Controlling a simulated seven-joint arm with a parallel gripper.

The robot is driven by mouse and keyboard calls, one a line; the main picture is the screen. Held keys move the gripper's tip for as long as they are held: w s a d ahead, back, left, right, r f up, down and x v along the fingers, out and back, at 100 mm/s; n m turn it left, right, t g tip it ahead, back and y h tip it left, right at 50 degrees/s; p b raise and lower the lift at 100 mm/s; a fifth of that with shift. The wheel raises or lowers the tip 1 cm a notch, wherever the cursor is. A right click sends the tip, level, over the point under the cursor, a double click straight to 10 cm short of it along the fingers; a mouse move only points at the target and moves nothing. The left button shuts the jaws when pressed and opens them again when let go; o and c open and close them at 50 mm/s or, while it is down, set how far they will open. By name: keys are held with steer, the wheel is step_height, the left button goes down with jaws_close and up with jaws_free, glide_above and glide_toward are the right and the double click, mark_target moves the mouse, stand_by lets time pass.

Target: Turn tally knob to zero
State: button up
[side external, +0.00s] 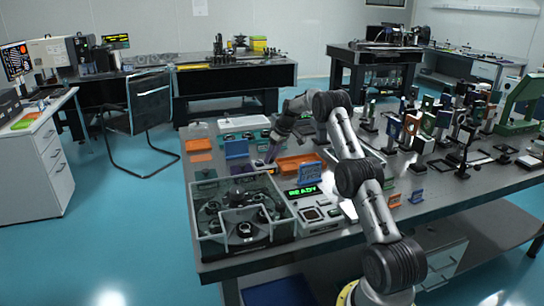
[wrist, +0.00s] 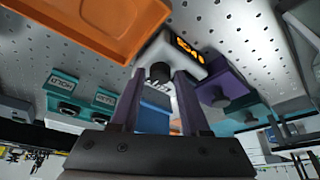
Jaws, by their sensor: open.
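The tally box (wrist: 185,58) is a pale housing with an orange lit number display (wrist: 188,50) in the wrist view; the digits are too small to read surely. Its dark round knob (wrist: 160,72) sits below the display. My gripper (wrist: 160,80) has two purple fingers, open, with the knob between their tips in the picture. I cannot tell whether either finger touches it. In the side view my gripper (side external: 268,157) points down over the bench, near its middle left, and hides most of the tally box.
An orange tray (wrist: 150,22) lies close beside the tally box. A purple box with a knob (wrist: 222,98) and teal labelled boxes (wrist: 62,86) stand nearby. A clear-walled enclosure (side external: 215,242) and a green READY display (side external: 303,191) are toward the front.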

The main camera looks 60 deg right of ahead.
steer(key=shift+c, duration=0.2)
jaws_close()
steer(key=shift+m, duration=0.3)
steer(key=m+h, duration=0.1)
steer(key=m, duration=0.3)
steer(key=shift+a+g+h, duration=0.15)
steer(key=shift+g+h, duration=0.25)
steer(key=m+g+h, duration=0.1)
steer(key=m, duration=0.3)
steer(key=shift+w+m, duration=0.15)
steer(key=shift+m, duration=0.25)
steer(key=m+g, duration=0.1)
steer(key=m, duration=0.1)
steer(key=m+h, duration=0.1)
steer(key=m, duration=0.1)
steer(key=shift+w+a+g, duration=0.1)
steer(key=shift+g, duration=0.3)
steer(key=shift+w+m+g, duration=0.1)
steer(key=shift+m+g, duration=0.7)
steer(key=shift+m, duration=1.4)
